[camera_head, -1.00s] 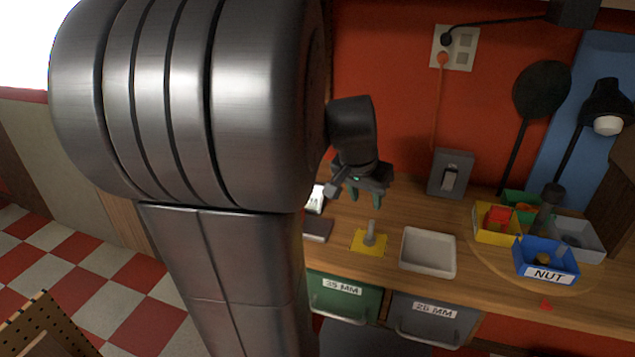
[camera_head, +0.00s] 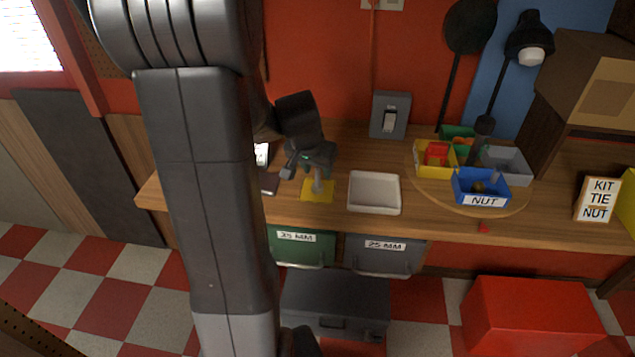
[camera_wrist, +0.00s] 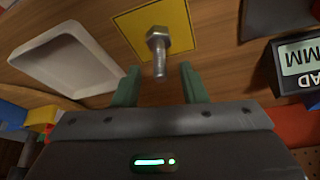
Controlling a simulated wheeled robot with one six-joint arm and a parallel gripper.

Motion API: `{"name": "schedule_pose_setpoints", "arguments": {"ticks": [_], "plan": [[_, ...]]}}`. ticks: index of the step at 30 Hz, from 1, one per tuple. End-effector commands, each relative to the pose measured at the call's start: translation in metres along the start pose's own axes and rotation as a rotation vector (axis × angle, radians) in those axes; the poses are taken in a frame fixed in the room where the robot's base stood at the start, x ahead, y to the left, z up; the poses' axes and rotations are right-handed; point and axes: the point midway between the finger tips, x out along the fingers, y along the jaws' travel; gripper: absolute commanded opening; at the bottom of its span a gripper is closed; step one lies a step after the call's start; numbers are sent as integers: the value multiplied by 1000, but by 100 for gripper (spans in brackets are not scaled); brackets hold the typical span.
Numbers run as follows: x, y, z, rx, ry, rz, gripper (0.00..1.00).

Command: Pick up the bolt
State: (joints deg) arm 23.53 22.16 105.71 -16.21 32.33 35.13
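The bolt (camera_wrist: 158,46) is a grey metal bolt with a hex head. It stands upright on a yellow square (camera_head: 309,192) on the wooden bench, and its shank shows in the head view (camera_head: 318,184). My gripper (camera_wrist: 158,84) is open, with its two green fingers apart. In the wrist view the bolt's end lies between the fingertips, with a gap on both sides, and nothing is gripped. In the head view my gripper (camera_head: 310,176) is just above the yellow square, and it partly hides the bolt.
A white tray (camera_head: 375,207) is right of the yellow square. Yellow, grey and blue NUT bins (camera_head: 481,200) stand on a round board farther right. A dark box (camera_head: 269,184) lies close on the left. A switch box (camera_head: 389,116) is on the wall behind.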

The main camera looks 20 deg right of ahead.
Motion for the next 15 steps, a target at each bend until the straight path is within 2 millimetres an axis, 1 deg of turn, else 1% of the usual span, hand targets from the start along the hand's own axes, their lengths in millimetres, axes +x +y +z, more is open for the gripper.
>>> {"name": "schedule_pose_setpoints", "arguments": {"ticks": [3,6,14,15], "plan": [[14,0,0,1,-2,0,39],[20,0,0,1,-2,-1,39],[22,0,0,0,1,-2,39],[22,0,0,0,1,-2,35]]}}
